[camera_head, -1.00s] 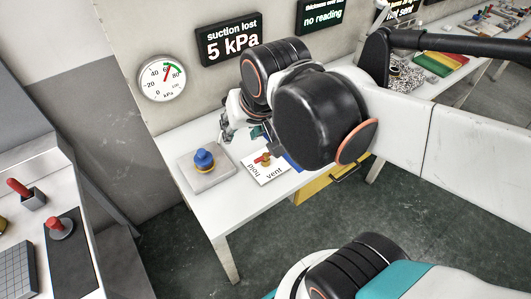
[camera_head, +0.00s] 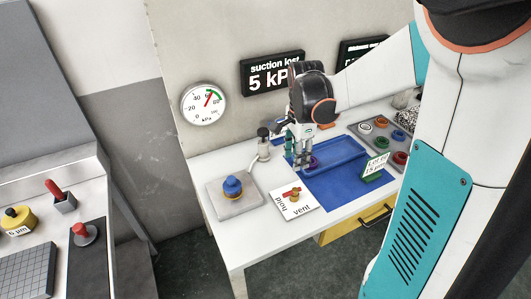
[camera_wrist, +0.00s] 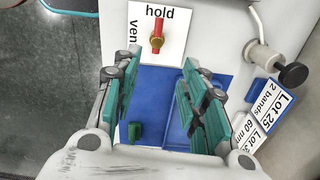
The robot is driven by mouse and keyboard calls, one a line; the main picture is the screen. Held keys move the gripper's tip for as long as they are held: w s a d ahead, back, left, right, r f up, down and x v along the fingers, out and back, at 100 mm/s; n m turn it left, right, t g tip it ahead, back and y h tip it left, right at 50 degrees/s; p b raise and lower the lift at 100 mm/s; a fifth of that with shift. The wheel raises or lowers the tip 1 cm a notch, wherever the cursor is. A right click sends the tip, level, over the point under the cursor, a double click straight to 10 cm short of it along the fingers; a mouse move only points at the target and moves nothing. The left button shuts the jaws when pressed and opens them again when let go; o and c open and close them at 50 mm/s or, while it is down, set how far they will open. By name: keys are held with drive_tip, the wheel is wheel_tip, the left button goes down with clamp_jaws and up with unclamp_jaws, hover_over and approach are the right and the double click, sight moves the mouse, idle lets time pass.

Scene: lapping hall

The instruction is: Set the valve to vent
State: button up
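The valve (camera_head: 293,193) has a brass body and a red handle. It sits on a white card (camera_head: 287,206) printed "hold" and "vent" on the table's front part. In the wrist view the valve (camera_wrist: 157,42) is at the top centre, and its red handle points to the word "hold". My gripper (camera_head: 303,164) is over the blue mat, behind the card in the head view and apart from the valve. In the wrist view my gripper (camera_wrist: 152,72) is open, its green-padded fingers wide apart with nothing seen held between them.
A blue knob on a grey plate (camera_head: 222,203) stands left of the card. A small dark-topped fitting (camera_head: 263,145) stands behind it. A blue tray (camera_head: 340,154), a lot sign (camera_head: 375,166) and coloured rings (camera_head: 400,157) are to the right. A wall sign (camera_head: 272,77) reads "suction lost 5 kPa".

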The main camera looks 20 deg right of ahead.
sight(295, 189)
drive_tip(key=shift+m, duration=0.3)
drive_tip(key=f+b, duration=0.1)
drive_tip(key=f, duration=0.3)
drive_tip(key=f+b, duration=0.2)
drive_tip(key=f, duration=0.3)
drive_tip(key=f+b, duration=0.2)
drive_tip(key=f, duration=0.3)
drive_tip(key=shift+s+d+f, duration=0.15)
drive_tip(key=shift+d+f, duration=0.05)
drive_tip(key=shift+d, duration=0.05)
drive_tip(key=shift+c, duration=0.4)
clamp_jaws()
